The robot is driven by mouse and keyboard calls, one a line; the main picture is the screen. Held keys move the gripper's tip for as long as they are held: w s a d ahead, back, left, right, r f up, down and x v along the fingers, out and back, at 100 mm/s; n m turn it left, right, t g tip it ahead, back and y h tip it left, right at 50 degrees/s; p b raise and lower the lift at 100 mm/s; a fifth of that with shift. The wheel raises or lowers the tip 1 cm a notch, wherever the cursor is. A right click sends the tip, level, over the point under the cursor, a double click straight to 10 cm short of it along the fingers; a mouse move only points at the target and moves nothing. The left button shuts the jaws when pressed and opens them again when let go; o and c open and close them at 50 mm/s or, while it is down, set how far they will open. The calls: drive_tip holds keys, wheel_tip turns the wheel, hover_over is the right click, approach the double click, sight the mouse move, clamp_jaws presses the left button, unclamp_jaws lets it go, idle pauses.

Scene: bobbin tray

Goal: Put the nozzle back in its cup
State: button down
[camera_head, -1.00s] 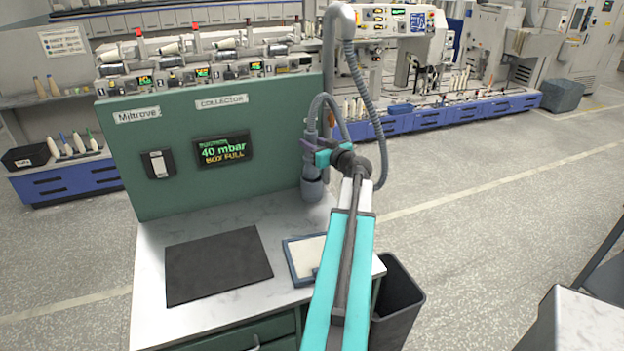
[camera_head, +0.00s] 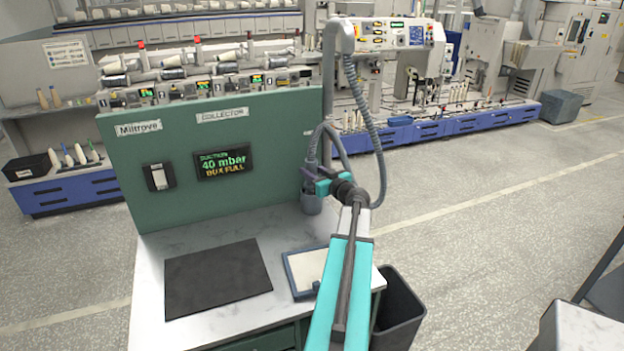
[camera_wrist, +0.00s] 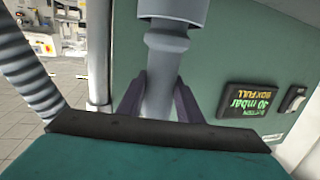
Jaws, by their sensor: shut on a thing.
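The grey nozzle (camera_wrist: 164,75) is between the two dark fingers of my gripper (camera_wrist: 160,100) in the wrist view, and the fingers are shut on it. In the head view my gripper (camera_head: 308,173) is at the right edge of the green panel, just above the grey cup (camera_head: 311,203). The cup is fixed by the panel's lower right corner. The nozzle's lower end appears to be in or right at the cup's mouth; I cannot tell how deep. A ribbed grey hose (camera_head: 368,100) loops from the nozzle up to a standing pipe.
The green panel (camera_head: 260,125) with a display reading 40 mbar and BOX FULL (camera_head: 222,161) stands behind the worktop. A black mat (camera_head: 217,277) and a blue-rimmed tray (camera_head: 291,275) lie on the worktop. A dark bin (camera_head: 405,300) stands at its right.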

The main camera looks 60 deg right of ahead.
drive_tip(key=shift+f, duration=1.55)
drive_tip(key=c, duration=1.3)
unclamp_jaws()
drive_tip(key=shift+f, duration=0.1)
drive_tip(key=shift+o, duration=0.2)
drive_tip(key=shift+s, duration=0.15)
drive_tip(key=b+v, duration=0.1)
drive_tip(key=v, duration=1)
drive_tip(key=shift+s+a+b, duration=0.25)
drive_tip(key=shift+s+b, duration=0.1)
drive_tip(key=shift+b, duration=0.05)
